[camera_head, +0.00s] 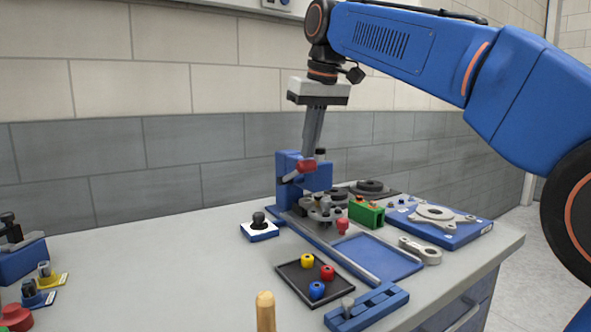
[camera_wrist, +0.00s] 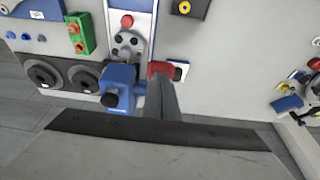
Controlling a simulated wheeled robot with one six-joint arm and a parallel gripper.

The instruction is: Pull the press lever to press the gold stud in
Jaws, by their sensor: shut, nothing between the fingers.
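The blue press (camera_head: 284,178) stands at the back of the bench; it also shows in the wrist view (camera_wrist: 121,78). Its lever ends in a red grip (camera_head: 306,166), which also shows in the wrist view (camera_wrist: 159,67). My gripper (camera_head: 310,155) is shut and empty, pointing down with its fingertips at the red grip. In the wrist view my fingers (camera_wrist: 162,88) overlap the grip; I cannot tell whether they touch it. A grey round-flanged part (camera_head: 325,212) sits by the press. I cannot make out the gold stud.
A green block (camera_head: 366,213) and a blue plate with a grey casting (camera_head: 437,232) lie to the right. A black tray (camera_head: 298,284) with coloured pieces is in front. A white-topped block with a black knob (camera_head: 259,229) stands left. The bench's left middle is clear.

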